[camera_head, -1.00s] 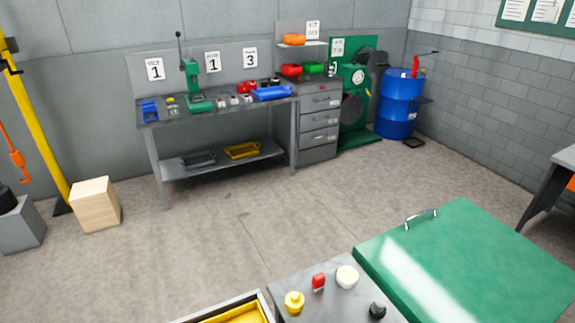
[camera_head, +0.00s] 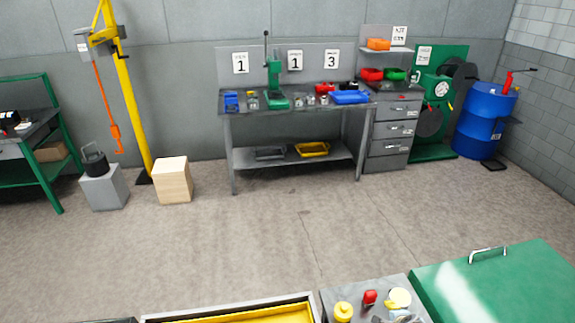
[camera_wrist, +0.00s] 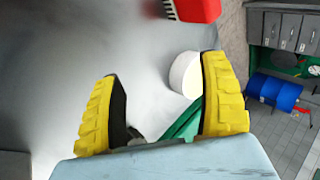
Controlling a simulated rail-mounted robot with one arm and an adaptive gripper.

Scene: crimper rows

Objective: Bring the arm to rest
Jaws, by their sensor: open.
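My gripper (camera_wrist: 160,105) shows in the wrist view with its two yellow ribbed fingertips wide apart. No object is clasped between them. A white round object (camera_wrist: 184,74) lies beyond the gap, close to the right fingertip in the picture. A red block (camera_wrist: 196,8) with a dark toothed edge is at the top. In the head view, a white round piece (camera_head: 399,298), a red piece (camera_head: 370,297) and a yellow knob-like piece (camera_head: 343,311) stand on a grey top (camera_head: 330,297). Small grey and yellow parts at the bottom edge there may be my gripper; I cannot tell.
A green lid (camera_head: 500,285) with a handle is at lower right, and a yellow-lined tray (camera_head: 250,315) at the bottom. Open floor (camera_head: 270,240) lies before the workbench (camera_head: 290,112). A yellow post (camera_head: 132,100), wooden block (camera_head: 173,180) and blue drum (camera_head: 485,120) stand farther back.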

